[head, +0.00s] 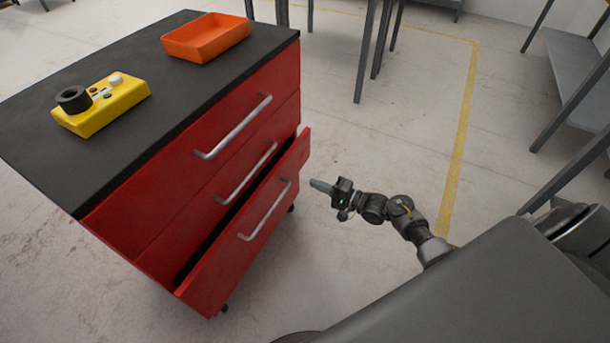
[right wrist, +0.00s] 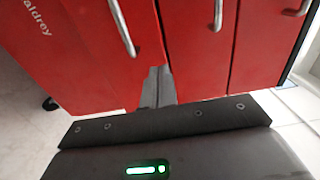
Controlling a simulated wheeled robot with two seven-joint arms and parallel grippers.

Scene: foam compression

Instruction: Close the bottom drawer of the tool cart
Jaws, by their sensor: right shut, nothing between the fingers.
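The tool cart is red with a dark top (head: 120,150). Its bottom drawer (head: 215,270) is partly pulled out, with a dark gap behind its red front and a silver bar handle (head: 265,212). The two drawers above look closed. My right gripper (head: 314,185) is shut and empty, to the right of the drawer front near its far end, apparently apart from it. In the right wrist view, the shut fingers (right wrist: 158,84) point toward the red drawer fronts, and the pulled-out front (right wrist: 85,50) appears on the left. My left gripper is not in view.
A yellow device (head: 100,108) with a black knob and an orange tray (head: 205,38) sit on the cart top. A grey shelf or table (head: 575,70) stands at the far right. The floor right of the cart is clear, with a yellow line (head: 463,130).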

